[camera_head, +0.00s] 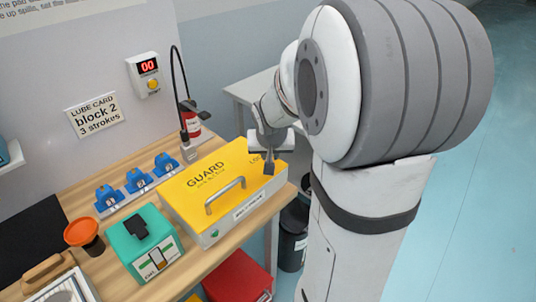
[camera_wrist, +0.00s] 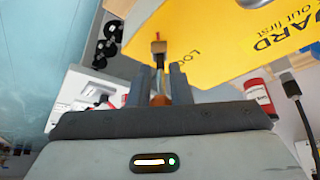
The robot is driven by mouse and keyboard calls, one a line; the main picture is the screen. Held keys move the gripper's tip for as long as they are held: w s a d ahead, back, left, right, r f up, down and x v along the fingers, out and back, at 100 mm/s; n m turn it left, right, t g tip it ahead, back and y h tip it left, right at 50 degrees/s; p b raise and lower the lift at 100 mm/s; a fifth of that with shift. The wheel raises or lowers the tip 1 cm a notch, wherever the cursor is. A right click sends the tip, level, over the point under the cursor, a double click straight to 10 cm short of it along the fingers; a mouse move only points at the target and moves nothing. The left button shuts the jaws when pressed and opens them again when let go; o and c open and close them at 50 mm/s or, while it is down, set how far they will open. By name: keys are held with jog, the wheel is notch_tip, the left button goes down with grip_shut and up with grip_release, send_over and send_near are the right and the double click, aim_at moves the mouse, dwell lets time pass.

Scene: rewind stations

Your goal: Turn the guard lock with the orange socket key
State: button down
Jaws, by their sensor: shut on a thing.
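The yellow guard (camera_head: 205,172) is a flat lid with a grey bar handle (camera_head: 225,196), closed over a white box on the wooden bench. My gripper (camera_head: 269,168) is over its far right corner, beside the lettering that starts "LO". In the wrist view my gripper (camera_wrist: 160,88) is shut on the orange socket key (camera_wrist: 158,98); its orange part shows between the fingers.
Left of the guard stand a teal box (camera_head: 150,243), an orange-rimmed cup (camera_head: 84,234) and a row of blue clamps (camera_head: 138,179). A red bottle (camera_head: 191,120) stands behind the guard. A red bin (camera_head: 237,277) is below the bench.

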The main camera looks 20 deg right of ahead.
jog(key=shift+a+f+b, duration=0.1)
jog(key=shift+f+b, duration=0.15)
jog(key=shift+b, duration=0.25)
jog(key=shift+w+a+m+g+h+b, duration=0.1)
jog(key=shift+m+g+h+b, duration=0.1)
jog(key=shift+m+b, duration=0.55)
jog(key=shift+a+m+g+h+b, duration=0.1)
jog(key=shift+m+h+b, duration=0.1)
jog(key=shift+m+b, duration=0.55)
jog(key=shift+w+a+b, duration=0.1)
jog(key=shift+b, duration=0.45)
jog(key=shift+w+a+m+g+h+b, duration=0.15)
jog(key=shift+m+g+h+b, duration=0.2)
jog(key=shift+m+b, duration=0.35)
jog(key=shift+w+a+m+g+h+b, duration=0.1)
jog(key=shift+m+g+h+b, duration=0.25)
jog(key=shift+m, duration=0.55)
jog(key=shift+w+a+m+b, duration=0.1)
jog(key=shift+m+b, duration=0.55)
jog(key=shift+m, duration=0.05)
jog(key=shift+w+a+m+g+h+b, duration=0.1)
jog(key=shift+w+m+g+h+b, duration=0.2)
jog(key=shift+m, duration=0.4)
jog(key=shift+m+g+h+b, duration=0.1)
jog(key=shift+m+g+b, duration=0.2)
jog(key=shift+m+g, duration=0.3)
jog(key=shift+r, duration=0.25)
